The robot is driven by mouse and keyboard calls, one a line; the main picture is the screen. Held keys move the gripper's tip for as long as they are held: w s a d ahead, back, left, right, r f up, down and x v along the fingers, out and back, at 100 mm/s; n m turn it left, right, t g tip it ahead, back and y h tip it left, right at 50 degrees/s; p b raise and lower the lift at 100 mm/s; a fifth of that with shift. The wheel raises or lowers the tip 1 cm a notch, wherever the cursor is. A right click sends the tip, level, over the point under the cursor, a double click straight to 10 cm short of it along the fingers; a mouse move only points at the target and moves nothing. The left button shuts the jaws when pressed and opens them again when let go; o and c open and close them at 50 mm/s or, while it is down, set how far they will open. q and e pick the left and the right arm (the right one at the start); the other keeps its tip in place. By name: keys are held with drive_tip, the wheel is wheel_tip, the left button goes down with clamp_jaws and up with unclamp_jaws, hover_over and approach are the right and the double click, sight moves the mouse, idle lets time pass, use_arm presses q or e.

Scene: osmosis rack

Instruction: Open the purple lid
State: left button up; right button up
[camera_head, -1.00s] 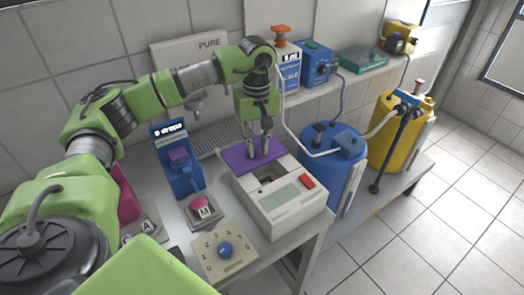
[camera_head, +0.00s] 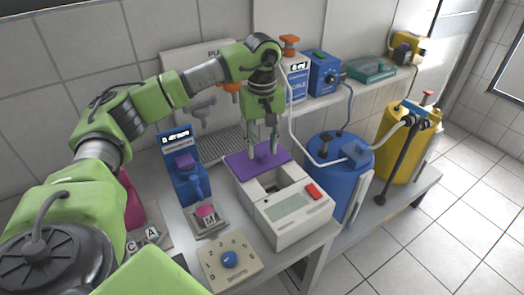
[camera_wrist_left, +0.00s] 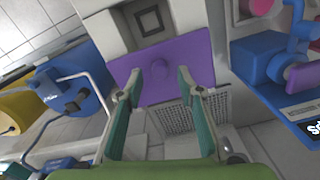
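The purple lid (camera_head: 243,163) is a flat plate with a round knob. It lies toward the back of the white device (camera_head: 290,232), and a square opening (camera_head: 270,184) shows in front of it. In the left wrist view the purple lid (camera_wrist_left: 200,50) and the dark square opening (camera_wrist_left: 147,21) also show. My left gripper (camera_head: 263,149) points down over the lid with its fingers spread. In the left wrist view the left gripper (camera_wrist_left: 160,78) has a finger on either side of the knob, with gaps between. My right gripper is not in view.
A blue dispenser (camera_head: 179,160) and a pink-button stand (camera_head: 206,217) are left of the device. A dial plate (camera_head: 229,258) lies in front. A blue tank (camera_head: 337,170) and a yellow tank (camera_head: 400,145) stand at right. A shelf runs behind.

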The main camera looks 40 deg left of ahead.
sight(262, 154)
use_arm(q)
wheel_tip(262, 154, up, 10)
idle(0.3)
drive_tip(key=shift+f, duration=0.15)
idle(0.3)
